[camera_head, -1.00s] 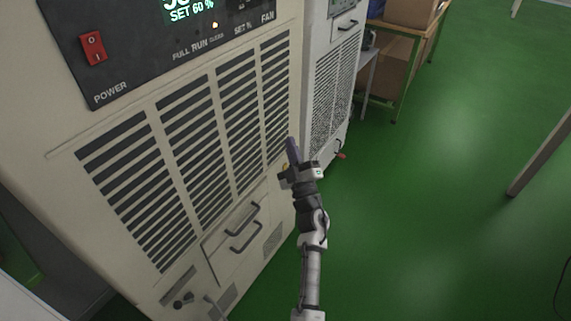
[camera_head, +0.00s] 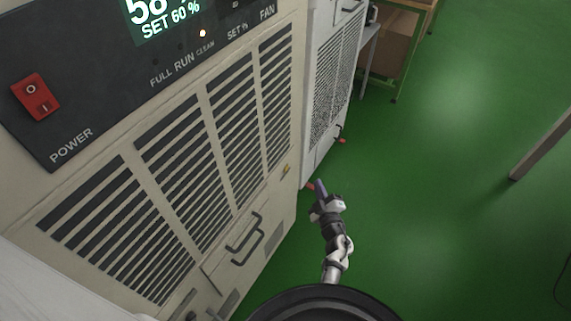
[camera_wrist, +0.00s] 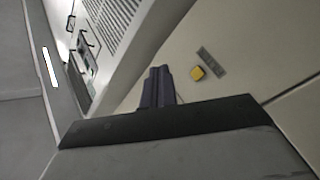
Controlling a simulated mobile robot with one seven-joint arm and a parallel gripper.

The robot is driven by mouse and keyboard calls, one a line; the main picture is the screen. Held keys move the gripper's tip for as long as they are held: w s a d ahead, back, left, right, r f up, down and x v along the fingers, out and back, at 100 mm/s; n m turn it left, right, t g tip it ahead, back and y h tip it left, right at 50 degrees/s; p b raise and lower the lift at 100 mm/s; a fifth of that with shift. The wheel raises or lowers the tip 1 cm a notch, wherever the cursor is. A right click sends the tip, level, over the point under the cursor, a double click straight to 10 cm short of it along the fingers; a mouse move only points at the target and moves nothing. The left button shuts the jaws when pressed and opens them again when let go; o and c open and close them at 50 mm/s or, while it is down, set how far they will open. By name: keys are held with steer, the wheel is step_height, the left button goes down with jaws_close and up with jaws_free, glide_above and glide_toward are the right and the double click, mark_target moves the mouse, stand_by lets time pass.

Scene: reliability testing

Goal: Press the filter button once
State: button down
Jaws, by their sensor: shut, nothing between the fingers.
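A beige cabinet (camera_head: 215,215) with dark vents fills the left of the head view. A yellow square button (camera_wrist: 198,73) sits on a pale panel in the wrist view, next to a small grey label (camera_wrist: 211,61) too small to read. A small yellow spot (camera_head: 285,169) on the cabinet's right edge in the head view looks like the same part. I cannot read whether it is the filter button. My gripper (camera_head: 320,186) is shut and empty, right of the cabinet. In the wrist view its dark fingers (camera_wrist: 158,84) point at the panel, left of the yellow button and apart from it.
The control panel (camera_head: 110,80) has a red power switch (camera_head: 35,97) and a lit display (camera_head: 165,18). A second vented cabinet (camera_head: 333,85) stands behind. A shelf (camera_head: 392,62) is farther back. Green floor (camera_head: 450,200) is open to the right.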

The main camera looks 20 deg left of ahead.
mark_target(286, 169)
steer(key=w+a+b, duration=0.1)
steer(key=a+b, duration=0.2)
steer(key=a, duration=0.5)
steer(key=shift+w+a, duration=0.3)
stand_by(2.1)
steer(key=shift+w+a, duration=0.1)
steer(key=shift+a, duration=0.3)
steer(key=shift+a, duration=0.4)
stand_by(0.7)
steer(key=shift+d, duration=0.75)
steer(key=shift+d+p, duration=0.1)
steer(key=shift+p, duration=0.2)
